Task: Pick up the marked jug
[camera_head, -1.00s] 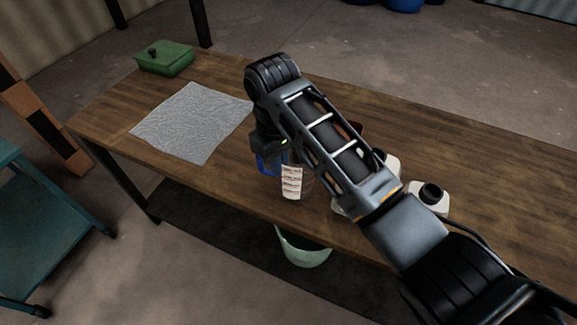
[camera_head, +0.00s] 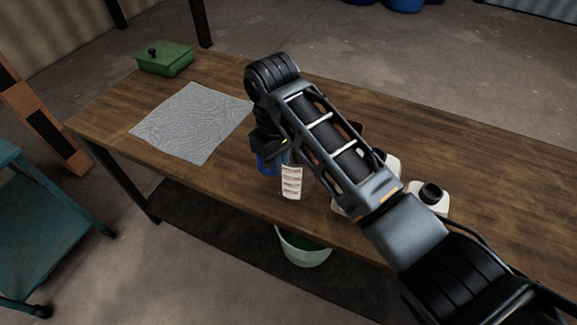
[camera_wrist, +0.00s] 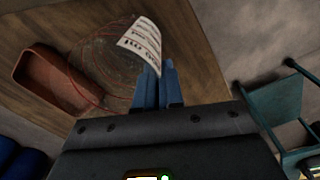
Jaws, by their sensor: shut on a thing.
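The marked jug is clear and see-through, with a white printed label (camera_head: 291,182) on its side. It stands near the table's front edge, partly hidden by my arm. In the wrist view, the jug's clear wall (camera_wrist: 100,60) shows as a faint round outline, with its label at the top middle. My gripper (camera_head: 270,160) is at the jug's left side, with blue fingers pointing down. In the wrist view, the fingers of my gripper (camera_wrist: 158,70) are close together beside the label and shut on the jug. The exact part between them is hidden.
A reddish-brown tray (camera_wrist: 52,82) lies beside the jug. White containers with black caps (camera_head: 430,197) stand to the right, partly behind my arm. A grey cloth (camera_head: 192,122) and a green lidded box (camera_head: 165,58) lie left. A pale green bucket (camera_head: 303,250) is below the table's front edge.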

